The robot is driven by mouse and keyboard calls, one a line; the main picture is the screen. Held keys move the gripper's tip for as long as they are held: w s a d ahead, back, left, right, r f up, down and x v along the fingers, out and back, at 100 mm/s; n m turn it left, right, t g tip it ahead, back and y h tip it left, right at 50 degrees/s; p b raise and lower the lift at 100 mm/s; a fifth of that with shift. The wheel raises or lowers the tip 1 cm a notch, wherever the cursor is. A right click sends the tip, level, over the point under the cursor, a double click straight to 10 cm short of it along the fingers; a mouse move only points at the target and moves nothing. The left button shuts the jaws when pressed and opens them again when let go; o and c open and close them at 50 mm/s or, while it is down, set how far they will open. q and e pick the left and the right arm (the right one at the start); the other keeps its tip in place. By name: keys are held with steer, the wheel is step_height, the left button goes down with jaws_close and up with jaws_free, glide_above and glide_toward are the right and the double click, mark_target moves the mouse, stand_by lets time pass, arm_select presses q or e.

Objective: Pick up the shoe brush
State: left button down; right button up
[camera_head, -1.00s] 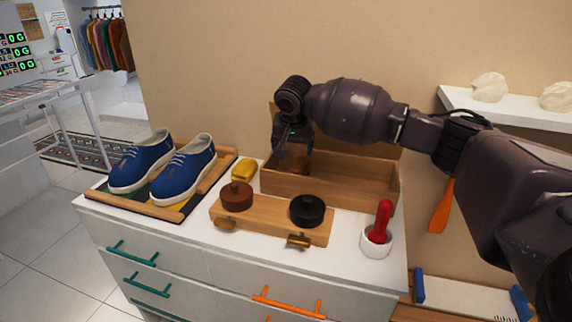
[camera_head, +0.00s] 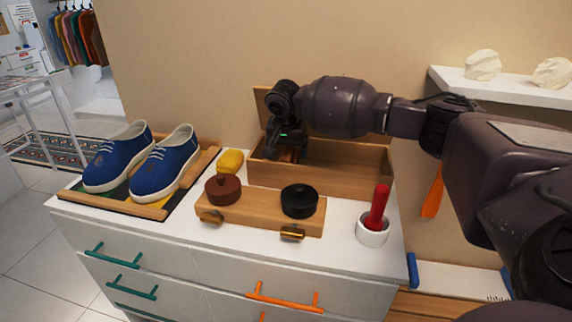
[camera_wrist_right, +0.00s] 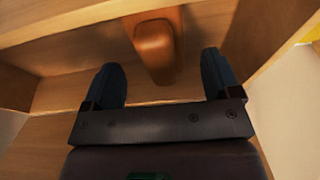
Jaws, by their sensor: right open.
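A smooth orange-brown object, which looks like the shoe brush (camera_wrist_right: 156,42), lies inside the open wooden box (camera_head: 345,178). In the right wrist view its near end sits between the two dark fingertips, with a gap on each side. My right gripper (camera_wrist_right: 162,75) is open and reaches down into the left part of the box. In the head view the gripper (camera_head: 286,147) hides most of the brush. My left gripper is not in view.
A wooden holder (camera_head: 260,209) with a brown tin (camera_head: 223,190) and a black tin (camera_head: 299,201) stands in front of the box. Blue shoes (camera_head: 165,165) on a tray are at left, a yellow sponge (camera_head: 230,162) beside the box. A red-handled tool (camera_head: 378,207) stands in a white cup (camera_head: 372,231).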

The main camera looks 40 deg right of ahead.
mark_target(288, 151)
steer(key=x, duration=0.3)
steer(key=shift+f+b, duration=0.15)
steer(key=shift+b, duration=0.2)
steer(key=shift+w+f, duration=0.1)
steer(key=c, duration=1.1)
steer(key=shift+o, duration=0.2)
steer(key=shift+r, duration=0.3)
